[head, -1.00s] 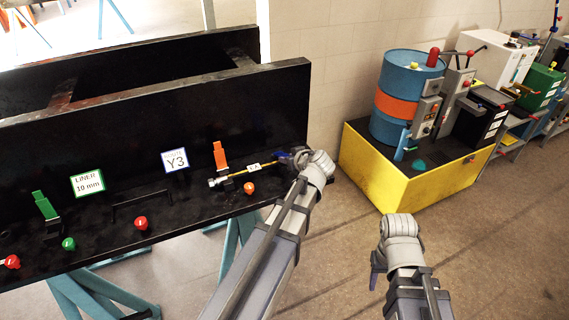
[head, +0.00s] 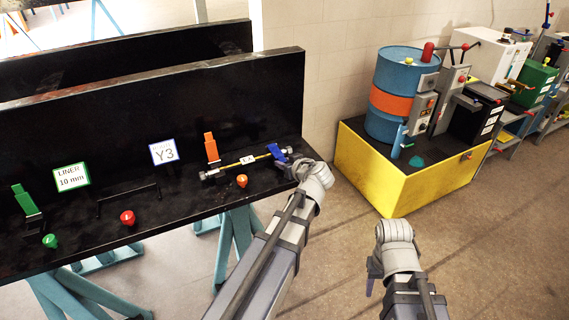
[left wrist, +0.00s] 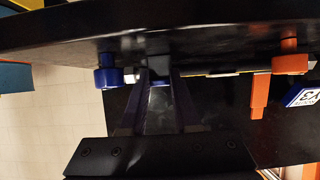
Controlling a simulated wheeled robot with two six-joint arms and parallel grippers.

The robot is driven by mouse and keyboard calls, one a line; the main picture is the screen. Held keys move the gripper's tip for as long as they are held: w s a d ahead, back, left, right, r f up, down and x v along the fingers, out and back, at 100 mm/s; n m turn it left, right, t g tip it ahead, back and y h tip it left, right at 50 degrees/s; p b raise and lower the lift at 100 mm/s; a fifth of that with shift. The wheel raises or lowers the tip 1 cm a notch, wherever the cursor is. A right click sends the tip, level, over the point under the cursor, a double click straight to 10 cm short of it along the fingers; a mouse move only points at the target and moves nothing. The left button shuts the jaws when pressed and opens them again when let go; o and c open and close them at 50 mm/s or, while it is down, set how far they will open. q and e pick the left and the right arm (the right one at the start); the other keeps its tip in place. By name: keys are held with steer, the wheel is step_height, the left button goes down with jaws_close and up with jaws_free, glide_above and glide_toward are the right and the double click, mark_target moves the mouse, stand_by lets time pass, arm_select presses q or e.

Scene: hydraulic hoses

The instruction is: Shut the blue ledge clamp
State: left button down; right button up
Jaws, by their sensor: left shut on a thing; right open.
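The blue ledge clamp (head: 276,152) sits at the right end of the black ledge (head: 110,236), its blue lever slanting up. A thin yellow hose (head: 235,164) with a white tag runs from it to the orange clamp (head: 211,148). My left gripper (head: 289,165) is at the blue clamp, partly hiding it. In the left wrist view my left fingers (left wrist: 160,80) are shut on a blue part of this clamp, with a blue knob (left wrist: 107,77) just left of them. My right gripper (head: 371,283) is open and empty over the floor, away from the ledge.
Orange (head: 242,181), red (head: 127,217) and green (head: 50,241) knobs line the ledge's front. A black handle (head: 128,196) and a green clamp (head: 27,205) are further left. A yellow platform (head: 382,180) with a blue drum stands at right; floor between is clear.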

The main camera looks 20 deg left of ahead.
arm_select(q)
steer(key=shift+s+f, duration=0.15)
steer(key=shift+f, duration=0.2)
steer(key=c, duration=0.8)
jaws_free()
steer(key=shift+c, duration=0.2)
steer(key=shift+o, duration=1)
steer(key=p+v, duration=0.3)
steer(key=v, duration=0.4)
steer(key=shift+d+r, duration=0.25)
